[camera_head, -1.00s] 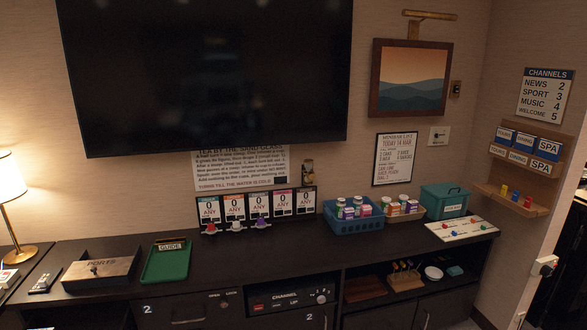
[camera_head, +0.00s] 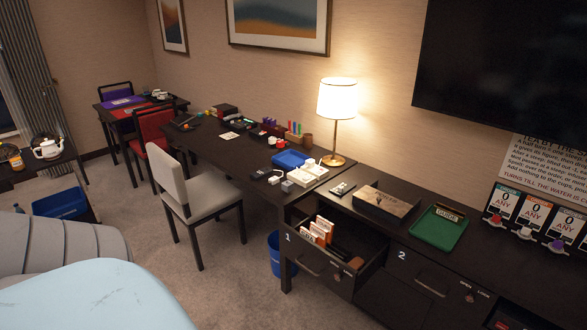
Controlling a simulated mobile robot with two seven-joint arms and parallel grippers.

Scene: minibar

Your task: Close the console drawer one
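The console drawer one (camera_head: 308,257) carries a white number 1 on its dark front. It is pulled out from the console, and its open top shows in the lower middle of the head view. White and orange cards (camera_head: 322,231) stand inside at its left, with dark items beside them and a brown object near the front right corner. A handle (camera_head: 312,268) is on its front. Drawer two (camera_head: 425,275), to its right, looks shut. Neither gripper is in view.
A grey chair (camera_head: 195,195) stands left of the drawer at the long desk. A blue bin (camera_head: 275,252) is on the floor beside the drawer. Carpet (camera_head: 235,285) in front is clear. A lamp (camera_head: 338,105), a wooden box (camera_head: 385,203) and a green tray (camera_head: 438,229) stand above.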

